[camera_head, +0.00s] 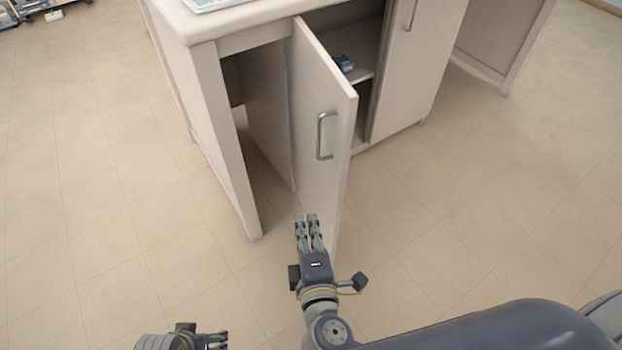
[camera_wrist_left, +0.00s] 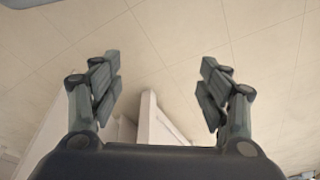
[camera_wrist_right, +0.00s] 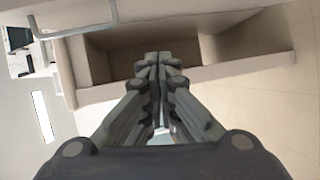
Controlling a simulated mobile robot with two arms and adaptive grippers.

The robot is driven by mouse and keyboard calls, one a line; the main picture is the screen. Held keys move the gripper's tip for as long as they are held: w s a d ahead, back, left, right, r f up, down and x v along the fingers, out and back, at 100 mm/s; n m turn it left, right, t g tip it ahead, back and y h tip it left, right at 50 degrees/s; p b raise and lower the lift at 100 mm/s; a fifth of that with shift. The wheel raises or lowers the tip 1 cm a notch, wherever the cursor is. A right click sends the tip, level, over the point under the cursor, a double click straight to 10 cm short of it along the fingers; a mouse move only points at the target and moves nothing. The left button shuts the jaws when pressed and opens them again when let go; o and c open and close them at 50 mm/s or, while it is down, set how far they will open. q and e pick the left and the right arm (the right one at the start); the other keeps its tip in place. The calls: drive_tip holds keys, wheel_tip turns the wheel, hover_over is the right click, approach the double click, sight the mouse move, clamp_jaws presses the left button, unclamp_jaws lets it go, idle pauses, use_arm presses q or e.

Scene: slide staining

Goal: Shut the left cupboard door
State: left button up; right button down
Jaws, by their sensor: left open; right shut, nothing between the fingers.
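The left cupboard door (camera_head: 310,110) stands wide open, swung out toward me from the pale cabinet, with its metal handle (camera_head: 325,135) on the face I see. My right gripper (camera_head: 312,217) is shut and empty, in front of the door's lower part and below the handle. I cannot tell whether it touches the door. Its closed fingers also show in the right wrist view (camera_wrist_right: 160,62). My left gripper (camera_head: 222,338) is low at the bottom edge of the head view, away from the door. Its open, empty fingers show in the left wrist view (camera_wrist_left: 160,75).
The open cupboard has a shelf (camera_head: 368,72) with a small dark item (camera_head: 344,63) on it. The right door (camera_head: 425,65) is shut. An open recess lies left of the open door, bounded by a side panel (camera_head: 222,130). The floor (camera_head: 100,200) is clear.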

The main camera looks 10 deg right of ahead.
drive_tip(key=t+h+b, duration=0.2)
approach(319, 152)
drive_tip(key=s+a, duration=0.3)
drive_tip(key=s, duration=0.1)
drive_tip(key=w+d, duration=0.1)
drive_tip(key=w, duration=0.2)
drive_tip(key=w+d, duration=0.1)
drive_tip(key=w, duration=0.3)
drive_tip(key=w+d+p, duration=0.1)
drive_tip(key=w+d, duration=0.1)
drive_tip(key=w, duration=0.1)
drive_tip(key=shift+w+f, duration=0.1)
drive_tip(key=shift+w, duration=0.15)
use_arm(q)
drive_tip(key=shift+w+a+f, duration=0.1)
drive_tip(key=shift+a+f, duration=0.1)
drive_tip(key=shift+f, duration=0.4)
drive_tip(key=shift+a+f, duration=0.2)
drive_tip(key=shift+f, duration=0.4)
use_arm(e)
drive_tip(key=shift+d, duration=0.6)
drive_tip(key=shift+d+y, duration=0.15)
drive_tip(key=shift+y, duration=0.25)
